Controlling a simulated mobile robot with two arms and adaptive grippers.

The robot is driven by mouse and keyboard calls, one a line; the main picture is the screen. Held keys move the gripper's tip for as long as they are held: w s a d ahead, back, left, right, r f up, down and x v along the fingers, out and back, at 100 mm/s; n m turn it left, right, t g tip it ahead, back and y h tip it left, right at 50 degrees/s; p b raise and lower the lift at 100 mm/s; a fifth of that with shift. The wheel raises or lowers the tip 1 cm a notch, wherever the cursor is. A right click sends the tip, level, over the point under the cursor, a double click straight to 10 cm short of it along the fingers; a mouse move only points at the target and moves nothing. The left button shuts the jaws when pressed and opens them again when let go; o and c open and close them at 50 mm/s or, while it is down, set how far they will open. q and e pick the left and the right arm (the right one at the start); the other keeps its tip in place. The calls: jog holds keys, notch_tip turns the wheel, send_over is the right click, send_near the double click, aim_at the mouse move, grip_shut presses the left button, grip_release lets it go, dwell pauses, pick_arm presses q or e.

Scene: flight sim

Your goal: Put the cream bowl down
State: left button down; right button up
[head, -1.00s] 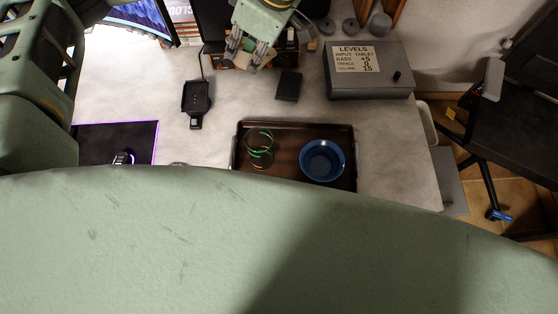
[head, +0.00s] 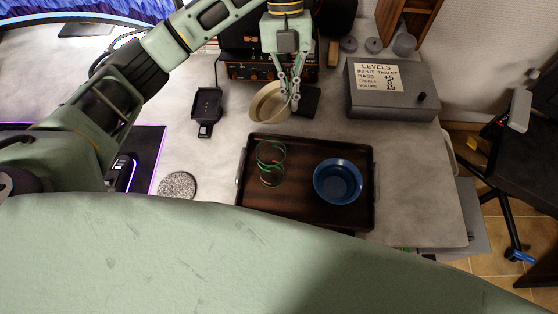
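The cream bowl (head: 265,104) is in the head view, tilted on its side behind the tray's back edge. My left gripper (head: 291,92) points down at the bowl's right side, with its fingers closed on the rim. Whether the bowl touches the table below is hard to tell. My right gripper is out of view.
A dark tray (head: 305,212) holds a blue bowl (head: 338,181) and green ring-shaped coils (head: 271,164). A small black block (head: 309,101) lies right of the gripper. A grey levels box (head: 391,88), a phone dock (head: 206,108) and a speckled coaster (head: 177,185) stand around.

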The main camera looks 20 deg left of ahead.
pick_arm(q)
jog(key=s+a+f, duration=0.1)
jog(key=a+f, duration=0.2)
jog(key=s+a+f+p, duration=0.1)
jog(key=s+a+f, duration=0.1)
jog(key=a+f, duration=0.1)
jog(key=s+a+f, duration=0.2)
jog(key=a+f, duration=0.2)
jog(key=shift+f+p, duration=0.1)
jog(key=shift+p, duration=0.25)
jog(key=shift+f, duration=0.2)
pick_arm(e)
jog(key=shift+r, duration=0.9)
pick_arm(q)
jog(key=c, duration=2.5)
grip_release()
jog(key=shift+f, duration=0.1)
jog(key=o, duration=0.4)
jog(key=shift+o, duration=0.6)
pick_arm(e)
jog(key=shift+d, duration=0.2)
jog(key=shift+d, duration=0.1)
